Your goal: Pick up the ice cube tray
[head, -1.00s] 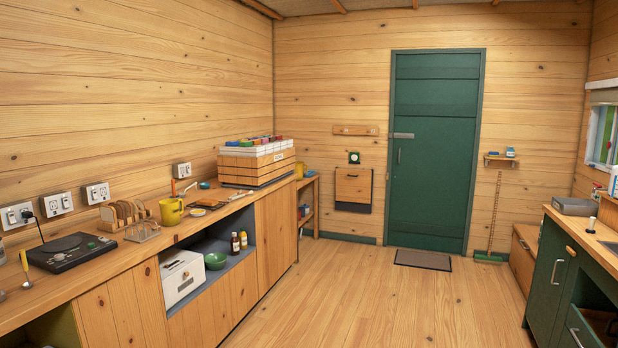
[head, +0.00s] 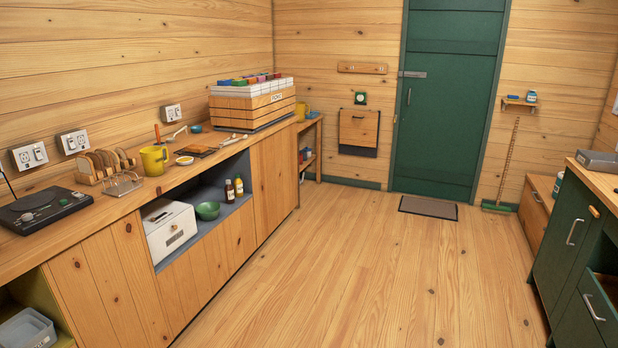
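I cannot make out an ice cube tray for certain in the head view. Several small items lie on the left wooden counter (head: 100,216), among them a brown flat board (head: 197,150) and a small yellow-and-white dish (head: 184,160), too small to tell in detail. Neither of my grippers is in view.
The counter also holds a black hotplate (head: 42,208), a toast rack (head: 104,164), a yellow mug (head: 154,160) and a crate (head: 250,108). A white box (head: 170,232) and green bowl (head: 207,210) sit in its open shelf. A dark green cabinet (head: 566,240) stands right. The middle floor is clear.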

